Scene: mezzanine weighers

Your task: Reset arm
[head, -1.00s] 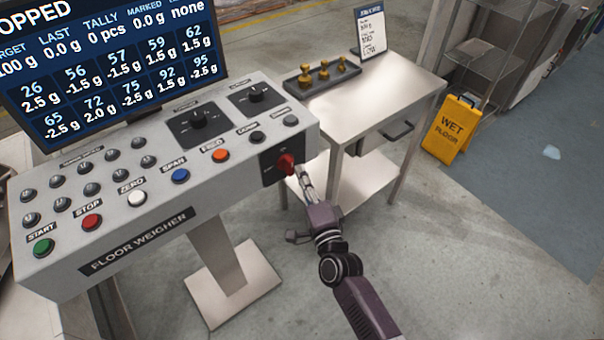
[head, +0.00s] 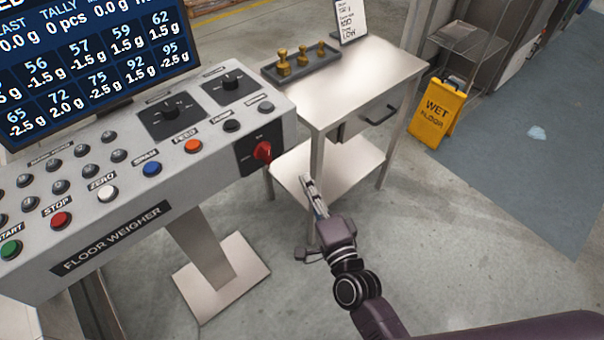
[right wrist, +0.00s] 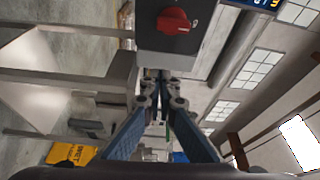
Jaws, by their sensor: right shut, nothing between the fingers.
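My right gripper (head: 312,195) is shut and empty in the head view. It is in the air below and to the right of the red rotary knob (head: 262,152), clear of it. The knob sits on a dark plate at the right end of the floor weigher console (head: 130,215). In the right wrist view the shut fingertips (right wrist: 158,78) lie below the red knob (right wrist: 174,21), with a gap between them. My left gripper is in neither view.
A metal table (head: 350,85) with a tray (head: 290,70) of brass weights stands right of the console. A yellow wet floor sign (head: 437,110) stands farther right. The console's pedestal base (head: 222,285) is on the floor. Open floor lies right of it.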

